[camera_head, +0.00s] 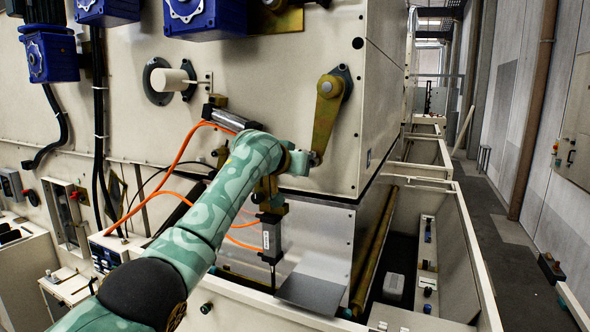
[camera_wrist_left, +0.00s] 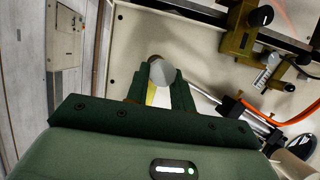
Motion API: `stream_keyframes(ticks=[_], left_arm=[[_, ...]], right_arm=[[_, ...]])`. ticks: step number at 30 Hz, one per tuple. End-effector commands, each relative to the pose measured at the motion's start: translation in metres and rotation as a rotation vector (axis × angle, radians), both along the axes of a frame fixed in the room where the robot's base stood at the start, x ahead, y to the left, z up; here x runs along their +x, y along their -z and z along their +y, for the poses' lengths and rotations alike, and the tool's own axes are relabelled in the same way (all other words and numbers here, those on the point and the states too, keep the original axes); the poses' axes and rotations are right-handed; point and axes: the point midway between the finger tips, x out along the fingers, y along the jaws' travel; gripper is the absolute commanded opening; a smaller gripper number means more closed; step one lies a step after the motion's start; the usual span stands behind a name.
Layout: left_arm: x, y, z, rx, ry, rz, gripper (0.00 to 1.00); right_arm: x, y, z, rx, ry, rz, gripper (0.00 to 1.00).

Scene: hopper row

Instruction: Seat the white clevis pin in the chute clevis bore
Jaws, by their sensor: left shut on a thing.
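In the left wrist view my left gripper (camera_wrist_left: 159,84) is shut on the white clevis pin (camera_wrist_left: 161,71), whose pale round end shows between the dark green fingers. Its far end is hidden. In the head view the left gripper (camera_head: 301,160) is small and partly hidden by my wrist, in front of the hopper wall near the lower end of an olive lever (camera_head: 325,112). I cannot make out the bore. My right gripper is not in view.
A cylinder (camera_head: 271,238) with orange hoses (camera_head: 180,160) hangs below my wrist. A white round knob (camera_head: 171,80) projects from the wall, up and left. A cream-walled trough (camera_head: 455,240) stands right of the hopper, with an open walkway (camera_head: 510,240) beyond.

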Motion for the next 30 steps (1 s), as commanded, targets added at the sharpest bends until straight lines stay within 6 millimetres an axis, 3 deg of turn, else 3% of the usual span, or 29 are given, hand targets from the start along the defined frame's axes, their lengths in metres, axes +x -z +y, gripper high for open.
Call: stream_keyframes(ticks=[12, 30], left_arm=[[0.014, -0.001, -0.006, -0.002, 0.001, 0.001, 0.00], [0.015, 0.000, -0.006, 0.000, 0.000, 0.000, 0.00]], right_arm=[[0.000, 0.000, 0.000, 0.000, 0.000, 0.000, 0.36], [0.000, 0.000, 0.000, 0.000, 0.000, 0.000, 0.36]])
